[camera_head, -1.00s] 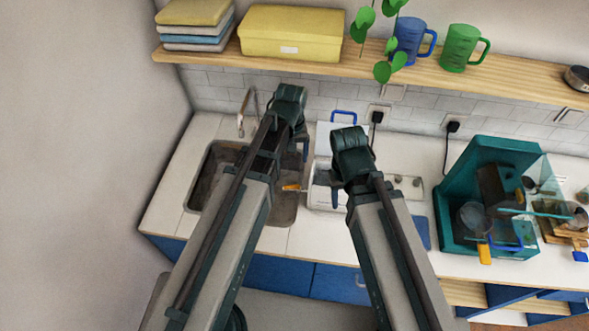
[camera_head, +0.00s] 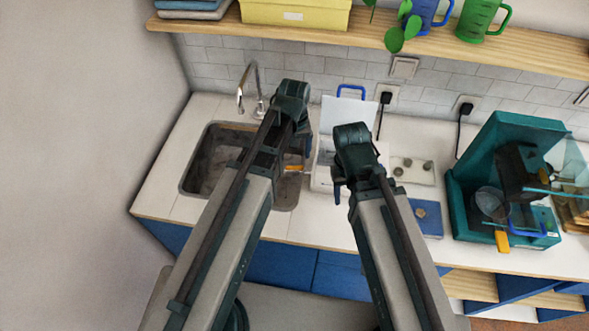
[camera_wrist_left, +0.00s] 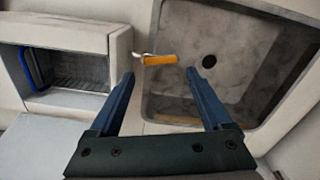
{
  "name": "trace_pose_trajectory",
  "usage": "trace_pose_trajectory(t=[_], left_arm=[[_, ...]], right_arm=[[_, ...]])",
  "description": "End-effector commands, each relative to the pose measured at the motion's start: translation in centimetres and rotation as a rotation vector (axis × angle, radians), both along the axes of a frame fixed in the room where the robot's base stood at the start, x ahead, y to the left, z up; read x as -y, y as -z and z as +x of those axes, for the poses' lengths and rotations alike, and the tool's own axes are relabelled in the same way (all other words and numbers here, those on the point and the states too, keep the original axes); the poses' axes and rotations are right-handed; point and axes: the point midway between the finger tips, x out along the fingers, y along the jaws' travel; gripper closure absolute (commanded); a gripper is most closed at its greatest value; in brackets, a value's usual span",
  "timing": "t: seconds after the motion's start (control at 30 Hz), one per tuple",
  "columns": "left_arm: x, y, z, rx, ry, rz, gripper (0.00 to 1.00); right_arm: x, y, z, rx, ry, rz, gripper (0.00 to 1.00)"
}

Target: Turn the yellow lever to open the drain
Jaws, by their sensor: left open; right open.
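The yellow lever (camera_head: 294,168) juts from the left side of a white box (camera_head: 322,178) toward the sink (camera_head: 205,160). In the left wrist view the lever (camera_wrist_left: 160,59) lies roughly level at the sink's edge, on a small metal stem. My left gripper (camera_wrist_left: 168,75) is open, with the lever ahead of and between its two blue fingers, apart from both. In the head view my left gripper (camera_head: 306,140) is mostly hidden by its own arm. My right gripper (camera_head: 338,192) is in front of the white box, its fingers partly hidden.
A tap (camera_head: 250,88) stands behind the sink. A teal machine (camera_head: 470,205) with an orange-handled part (camera_head: 502,240) stands at the right. A blue pad (camera_head: 428,218) and a small tray (camera_head: 412,171) lie between. A wooden shelf (camera_head: 300,34) runs above the counter.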

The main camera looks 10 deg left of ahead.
Motion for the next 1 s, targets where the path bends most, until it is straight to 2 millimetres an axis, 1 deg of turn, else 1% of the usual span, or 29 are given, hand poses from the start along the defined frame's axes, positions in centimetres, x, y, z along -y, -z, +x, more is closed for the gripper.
trace_pose_trajectory(t=[0.03, 0.2, 0.3, 0.43, 0.73, 0.87, 0.9, 0.97, 1.0], left_arm=[[0.0, 1.5, 0.0, 0.0, 0.0, 0.0, 0.18], [0.0, 3.8, 0.0, 0.0, 0.0, 0.0, 0.18], [0.0, 4.8, 0.0, 0.0, 0.0, 0.0, 0.18], [0.0, 5.4, 0.0, 0.0, 0.0, 0.0, 0.18], [0.0, 5.3, 0.0, 0.0, 0.0, 0.0, 0.18], [0.0, 5.3, 0.0, 0.0, 0.0, 0.0, 0.41], [0.0, 5.3, 0.0, 0.0, 0.0, 0.0, 0.48], [0.0, 5.3, 0.0, 0.0, 0.0, 0.0, 0.59], [0.0, 5.3, 0.0, 0.0, 0.0, 0.0, 0.66]], right_arm=[[0.0, 1.5, 0.0, 0.0, 0.0, 0.0, 0.5], [0.0, 3.8, 0.0, 0.0, 0.001, 0.0, 0.5], [0.0, 4.8, 0.0, 0.0, 0.002, 0.0, 0.5], [0.0, 5.4, 0.0, 0.0, 0.002, 0.0, 0.5], [0.0, 5.3, 0.0, 0.0, 0.002, 0.0, 0.5], [0.0, 5.3, 0.0, 0.0, 0.002, 0.0, 0.5], [0.0, 5.3, 0.0, 0.0, 0.002, 0.0, 0.5], [0.0, 5.3, 0.0, 0.0, 0.002, 0.0, 0.5], [0.0, 5.3, 0.0, 0.0, 0.002, 0.0, 0.5]])
